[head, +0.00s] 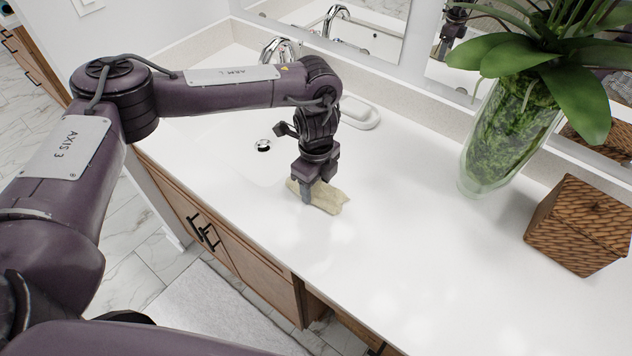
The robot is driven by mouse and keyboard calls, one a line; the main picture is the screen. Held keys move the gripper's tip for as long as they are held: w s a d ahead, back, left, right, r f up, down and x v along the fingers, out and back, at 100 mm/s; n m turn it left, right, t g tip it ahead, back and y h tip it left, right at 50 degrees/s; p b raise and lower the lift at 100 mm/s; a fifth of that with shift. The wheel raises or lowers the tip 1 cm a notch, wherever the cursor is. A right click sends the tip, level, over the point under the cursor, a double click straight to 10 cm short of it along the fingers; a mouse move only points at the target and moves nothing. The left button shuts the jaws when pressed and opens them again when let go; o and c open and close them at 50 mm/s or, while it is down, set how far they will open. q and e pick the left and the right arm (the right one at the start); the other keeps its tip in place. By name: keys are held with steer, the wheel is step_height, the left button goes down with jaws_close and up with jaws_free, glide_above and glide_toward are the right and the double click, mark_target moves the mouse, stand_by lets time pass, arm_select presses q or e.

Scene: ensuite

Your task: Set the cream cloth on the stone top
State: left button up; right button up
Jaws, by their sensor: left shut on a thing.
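The cream cloth (326,198) is a small crumpled piece at the front part of the white stone top (420,240), just right of the basin. My left gripper (308,192) points down and is shut on the cloth's left part. The cloth spreads out to the right of the fingers. It is at or very close to the stone surface; I cannot tell whether it touches. My right gripper is not in view.
A glass vase (500,140) with a leafy plant stands at the back right, beside a brown woven box (580,226). A white soap dish (360,112) and a chrome faucet (281,48) are behind my left gripper. The middle of the top is clear.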

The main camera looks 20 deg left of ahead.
arm_select(q)
steer(key=o, duration=1)
steer(key=shift+f, duration=0.15)
steer(key=shift+r, duration=0.3)
steer(key=shift+w+r, duration=0.1)
steer(key=shift+r, duration=0.2)
step_height(320, 180, up, 11)
steer(key=shift+r, duration=0.1)
